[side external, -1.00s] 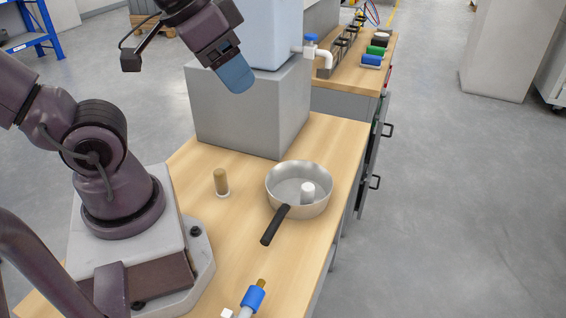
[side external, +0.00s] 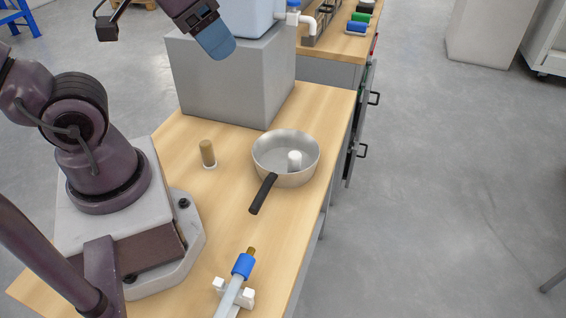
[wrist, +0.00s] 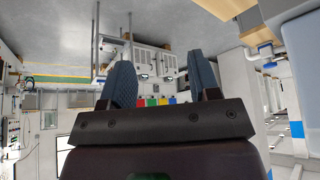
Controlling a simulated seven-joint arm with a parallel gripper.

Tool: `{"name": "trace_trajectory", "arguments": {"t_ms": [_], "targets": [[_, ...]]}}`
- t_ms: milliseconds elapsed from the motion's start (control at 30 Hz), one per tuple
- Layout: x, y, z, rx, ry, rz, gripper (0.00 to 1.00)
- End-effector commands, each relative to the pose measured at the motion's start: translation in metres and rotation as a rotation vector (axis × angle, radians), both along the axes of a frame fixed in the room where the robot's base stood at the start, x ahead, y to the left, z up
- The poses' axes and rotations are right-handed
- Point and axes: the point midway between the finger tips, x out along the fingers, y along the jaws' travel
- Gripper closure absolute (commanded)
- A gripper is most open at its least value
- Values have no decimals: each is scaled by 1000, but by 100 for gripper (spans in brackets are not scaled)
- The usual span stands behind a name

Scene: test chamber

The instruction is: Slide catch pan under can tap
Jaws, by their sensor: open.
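The catch pan (side external: 271,160), a metal pan with a black handle (side external: 263,195), sits on the wooden bench in front of the grey block. Its handle points toward the lower left. The light-blue can (side external: 250,16) sits on the block, cut off by the top edge. Its white tap (side external: 306,22) with a blue handle sticks out to the right, and the pan is clearly nearer the camera than the tap. My gripper (side external: 217,45) hangs high near the can, away from the pan. In the wrist view its two fingers (wrist: 162,82) are apart with nothing between them.
The grey block (side external: 235,82) fills the bench's back. A tan peg (side external: 207,153) stands left of the pan. A blue-collared hose fitting (side external: 243,266) lies on a white holder in front. Bare bench (side external: 305,205) lies around the pan; its right edge is close.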

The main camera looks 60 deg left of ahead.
Motion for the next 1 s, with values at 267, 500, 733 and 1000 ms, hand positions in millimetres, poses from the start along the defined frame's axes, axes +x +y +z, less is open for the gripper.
{"name": "trace_trajectory", "arguments": {"t_ms": [267,500,733,1000], "targets": [[0,0,0,0,0,0,46],[5,-18,-23,-11,114,-91,100],[14,-39,-98,-26,408,-219,100],[22,-38,-193,164,554,-554,100]]}}
